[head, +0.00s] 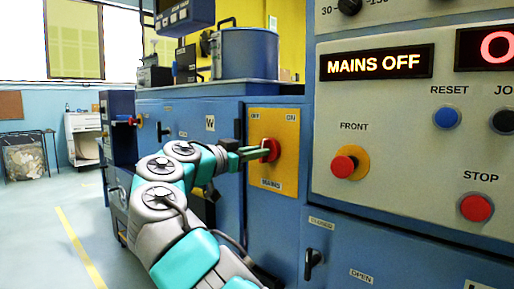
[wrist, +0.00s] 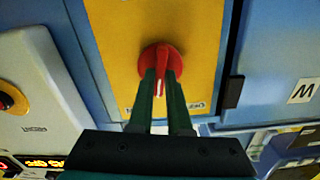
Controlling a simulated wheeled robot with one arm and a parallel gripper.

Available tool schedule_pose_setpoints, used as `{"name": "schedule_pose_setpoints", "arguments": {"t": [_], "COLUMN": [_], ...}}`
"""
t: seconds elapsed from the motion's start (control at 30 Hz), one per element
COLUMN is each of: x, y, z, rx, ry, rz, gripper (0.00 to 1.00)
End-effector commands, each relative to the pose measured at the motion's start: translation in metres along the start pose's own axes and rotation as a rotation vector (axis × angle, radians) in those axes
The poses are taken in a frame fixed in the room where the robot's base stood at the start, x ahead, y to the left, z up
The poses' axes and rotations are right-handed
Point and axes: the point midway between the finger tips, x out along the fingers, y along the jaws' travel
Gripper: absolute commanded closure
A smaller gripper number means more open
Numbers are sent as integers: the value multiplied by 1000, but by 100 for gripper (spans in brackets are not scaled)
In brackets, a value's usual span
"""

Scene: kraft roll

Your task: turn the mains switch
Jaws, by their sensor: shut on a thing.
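The mains switch (head: 270,150) is a red rotary knob on a yellow plate (head: 287,178) marked OFF, ON and MAINS, on the blue cabinet. In the wrist view the red knob (wrist: 160,62) sits at the top middle, its grip bar with a white line between my fingers. My gripper (head: 262,152) reaches it from the left in the head view, its green fingers shut on the bar. In the wrist view the fingers (wrist: 161,78) lie on both sides of the bar. A lit display (head: 376,63) reads MAINS OFF.
The control panel right of the switch carries a red FRONT button (head: 344,166) on a yellow ring, a blue RESET button (head: 447,117) and a red STOP button (head: 476,207). A black handle (head: 313,263) sticks out below. Open floor (head: 40,225) lies to the left.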

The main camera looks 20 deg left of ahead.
Motion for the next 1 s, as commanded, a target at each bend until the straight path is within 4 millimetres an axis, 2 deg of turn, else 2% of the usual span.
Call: {"name": "schedule_pose_setpoints", "arguments": {"t": [0.6, 1.0], "x": [0, -1], "y": [-2, -4], "z": [0, 0], "rx": [-583, -873], "ry": [1, 2], "rz": [-2, -3], "gripper": [100, 100]}}
